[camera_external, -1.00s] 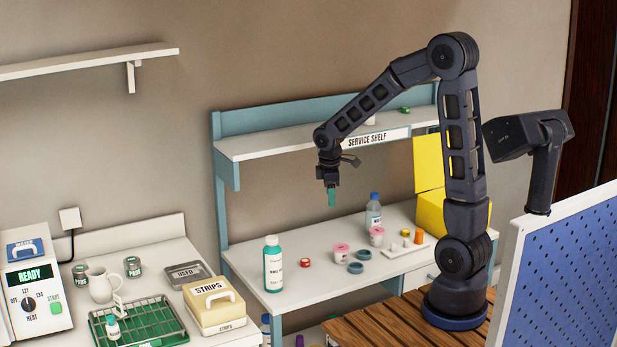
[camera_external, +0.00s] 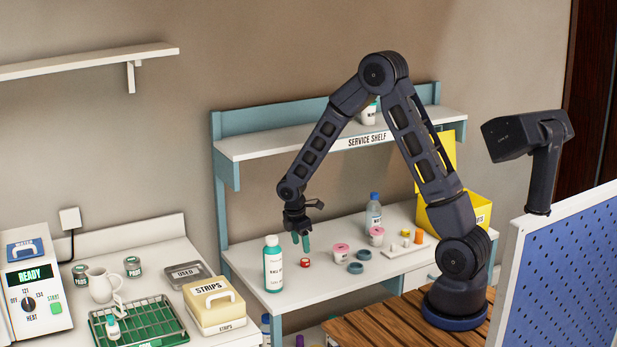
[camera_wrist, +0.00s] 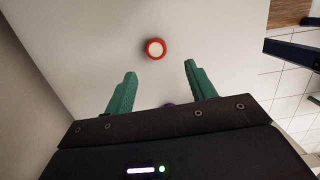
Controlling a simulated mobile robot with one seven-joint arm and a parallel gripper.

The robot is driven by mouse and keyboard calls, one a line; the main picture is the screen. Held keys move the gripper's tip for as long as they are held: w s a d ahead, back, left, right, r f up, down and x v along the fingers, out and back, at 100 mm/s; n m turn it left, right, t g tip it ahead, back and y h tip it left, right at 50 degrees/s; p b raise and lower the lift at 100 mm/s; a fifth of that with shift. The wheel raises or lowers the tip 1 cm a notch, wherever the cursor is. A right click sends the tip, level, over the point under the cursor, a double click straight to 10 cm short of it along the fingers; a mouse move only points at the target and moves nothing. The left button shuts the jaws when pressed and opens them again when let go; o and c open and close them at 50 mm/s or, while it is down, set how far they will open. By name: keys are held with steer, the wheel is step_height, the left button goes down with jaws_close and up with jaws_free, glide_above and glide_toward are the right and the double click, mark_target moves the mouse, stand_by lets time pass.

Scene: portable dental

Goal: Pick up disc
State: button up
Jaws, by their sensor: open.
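A small red disc with a pale centre (camera_wrist: 155,48) lies on the white tabletop, ahead of and between my fingers in the wrist view. In the external view the red disc (camera_external: 305,262) lies just right of the teal bottle. My gripper (camera_external: 301,243) points down above the table, a little above and behind the disc. Its two green fingers (camera_wrist: 158,90) are apart with nothing between them. The gripper does not touch the disc.
A teal bottle (camera_external: 273,264) stands close left of the disc. Pink-lidded cups (camera_external: 341,254), blue-grey rings (camera_external: 355,268) and a clear bottle (camera_external: 373,212) stand to the right. The service shelf (camera_external: 330,138) runs above the back of the table.

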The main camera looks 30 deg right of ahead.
mark_target(305, 260)
steer(key=shift+w+d+f, duration=0.1)
steer(key=shift+d+f, duration=0.2)
steer(key=shift+f, duration=0.9)
steer(key=shift+w+d+f, duration=0.1)
steer(key=shift+d+f, duration=0.2)
steer(key=shift+f, duration=0.85)
steer(key=shift+w+d+f, duration=0.1)
steer(key=shift+d+f, duration=0.2)
steer(key=shift+f, duration=0.9)
steer(key=c, duration=1.1)
